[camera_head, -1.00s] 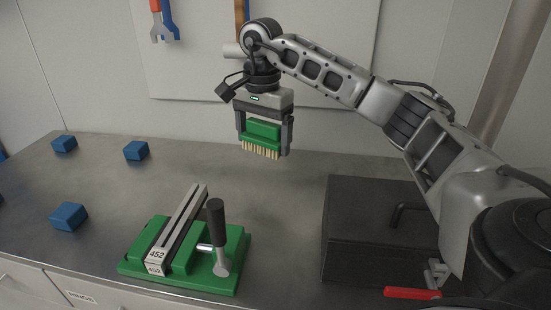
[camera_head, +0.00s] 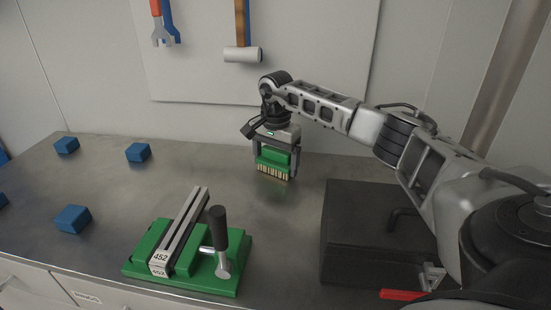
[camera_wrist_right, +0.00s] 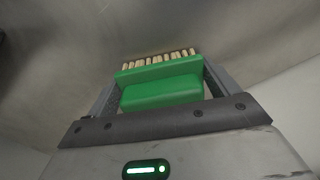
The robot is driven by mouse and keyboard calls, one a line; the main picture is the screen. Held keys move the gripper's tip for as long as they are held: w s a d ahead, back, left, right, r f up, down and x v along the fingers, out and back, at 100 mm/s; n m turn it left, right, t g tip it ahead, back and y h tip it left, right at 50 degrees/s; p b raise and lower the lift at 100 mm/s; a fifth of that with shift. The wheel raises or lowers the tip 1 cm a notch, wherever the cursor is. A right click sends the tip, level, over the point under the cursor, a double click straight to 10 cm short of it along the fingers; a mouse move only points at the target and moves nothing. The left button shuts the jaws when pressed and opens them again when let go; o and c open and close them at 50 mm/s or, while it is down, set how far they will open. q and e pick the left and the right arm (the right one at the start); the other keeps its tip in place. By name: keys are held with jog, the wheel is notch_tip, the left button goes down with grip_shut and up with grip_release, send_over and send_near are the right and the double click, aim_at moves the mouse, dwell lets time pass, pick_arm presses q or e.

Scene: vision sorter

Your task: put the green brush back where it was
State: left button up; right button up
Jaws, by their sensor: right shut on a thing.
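The green brush (camera_head: 274,160) has a green block body and pale bristles that point down. My right gripper (camera_head: 274,166) is shut on its body, with one finger on each side. The bristles are close to the tabletop near the back; I cannot tell whether they touch it. In the right wrist view the brush (camera_wrist_right: 162,92) sits between the fingers of the right gripper (camera_wrist_right: 160,85), with its bristles facing away from the palm. My left gripper is in neither view.
A green clamp fixture (camera_head: 210,281) with a grey bar and a black-handled lever stands at the front. A dark box (camera_head: 355,225) stands to the right. Several blue blocks (camera_head: 72,219) lie at left. Tools, including a hammer (camera_head: 242,54), hang on the back board.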

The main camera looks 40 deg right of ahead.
aim_at(275, 151)
jog(key=shift+f, duration=0.1)
jog(key=o, duration=0.9)
notch_tip(275, 151, up, 12)
jog(key=shift+r+b, duration=0.15)
jog(key=shift+b, duration=0.35)
notch_tip(275, 151, down, 12)
jog(key=shift+p, duration=0.55)
jog(key=shift+w+r, duration=0.1)
jog(key=shift+r, duration=0.2)
jog(key=shift+a+r+b, duration=0.15)
jog(key=shift+r+b, duration=0.35)
jog(key=shift+r, duration=0.85)
